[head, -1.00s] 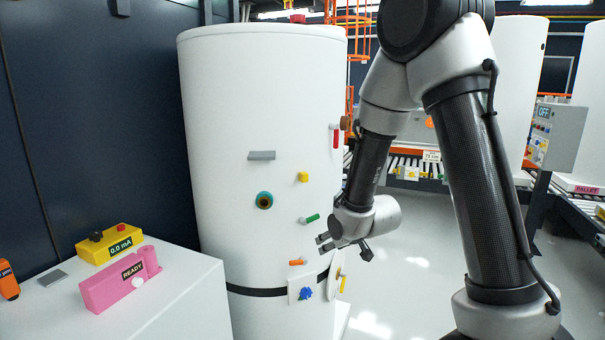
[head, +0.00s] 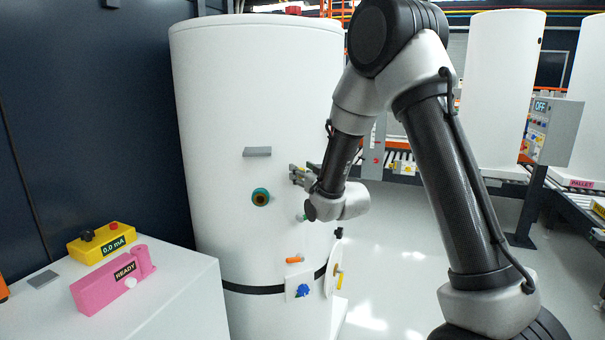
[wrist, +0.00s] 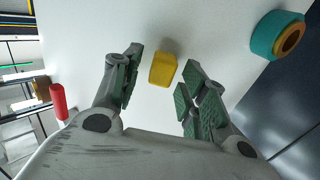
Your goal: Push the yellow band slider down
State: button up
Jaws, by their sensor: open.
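A small yellow block (wrist: 163,70), which I take to be the yellow slider, sticks out from the white tank (head: 225,110). In the wrist view it sits between the two spread fingers of my gripper (wrist: 166,80), with a gap on each side. I cannot tell how deep between the fingertips it is. In the head view my gripper (head: 297,175) is at the tank's right front, and its fingers cover the yellow block. My gripper is open and holds nothing.
A teal ring fitting (head: 261,197) is left of my gripper, with a grey ledge (head: 257,152) above it. An orange lever (head: 294,260) and a blue knob (head: 303,291) are lower. A red handle (wrist: 58,101) shows in the wrist view. A white bench (head: 170,300) stands left.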

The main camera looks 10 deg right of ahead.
jog(key=shift+w, duration=0.2)
grip_shut()
jog(key=shift+f, duration=1.3)
grip_release()
jog(key=v, duration=0.7)
jog(key=shift+s, duration=0.3)
